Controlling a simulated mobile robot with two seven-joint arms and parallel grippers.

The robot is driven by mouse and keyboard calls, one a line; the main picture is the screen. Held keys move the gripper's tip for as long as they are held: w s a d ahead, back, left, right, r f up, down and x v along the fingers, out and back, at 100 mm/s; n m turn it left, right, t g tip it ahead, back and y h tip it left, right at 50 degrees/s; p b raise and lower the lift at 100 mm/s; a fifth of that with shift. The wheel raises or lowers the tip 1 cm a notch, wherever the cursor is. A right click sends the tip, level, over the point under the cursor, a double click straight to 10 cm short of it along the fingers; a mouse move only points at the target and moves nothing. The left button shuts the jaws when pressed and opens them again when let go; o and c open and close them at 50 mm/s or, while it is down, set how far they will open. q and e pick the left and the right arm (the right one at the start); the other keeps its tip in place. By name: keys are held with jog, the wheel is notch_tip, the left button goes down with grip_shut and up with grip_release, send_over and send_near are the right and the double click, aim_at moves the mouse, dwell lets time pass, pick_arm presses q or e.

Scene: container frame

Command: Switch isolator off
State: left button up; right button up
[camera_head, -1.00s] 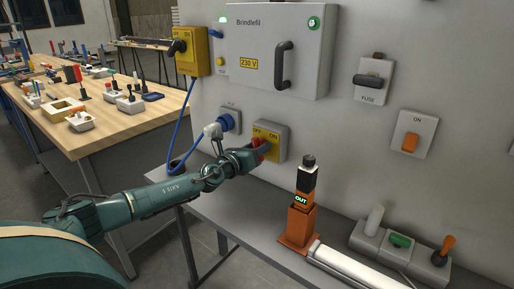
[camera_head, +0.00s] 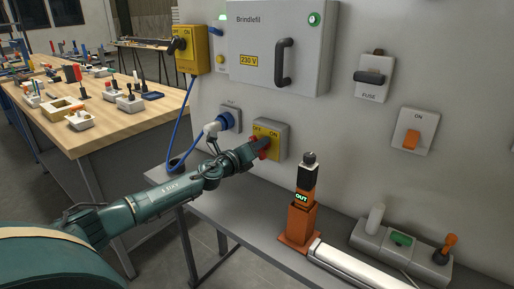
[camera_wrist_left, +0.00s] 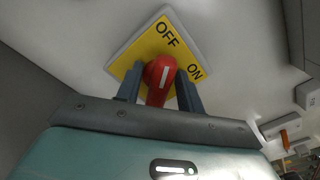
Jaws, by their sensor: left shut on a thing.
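The isolator is a yellow plate (camera_head: 277,138) marked OFF and ON, in a grey box on the wall panel. My left gripper (camera_head: 262,147) is at its red knob, which is mostly hidden behind the fingers in the head view. In the left wrist view the fingers stand on both sides of the red knob (camera_wrist_left: 160,80) and are shut on it. The yellow plate (camera_wrist_left: 150,50) looks turned there, with OFF above the knob and ON to its right. The knob's white line points roughly towards OFF. My right gripper is not in view.
A grey cabinet (camera_head: 275,45) with a black handle is above. An orange post (camera_head: 302,205) stands on the grey bench below right. A wooden workbench (camera_head: 120,120) is at left.

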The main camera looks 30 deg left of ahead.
pick_arm(q)
jog(key=shift+n, duration=1)
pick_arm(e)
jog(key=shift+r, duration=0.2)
pick_arm(q)
jog(key=o, duration=0.6)
jog(key=shift+a, duration=0.1)
jog(key=s+a+b, duration=0.1)
jog(key=s+b, duration=0.1)
jog(key=s, duration=1.1)
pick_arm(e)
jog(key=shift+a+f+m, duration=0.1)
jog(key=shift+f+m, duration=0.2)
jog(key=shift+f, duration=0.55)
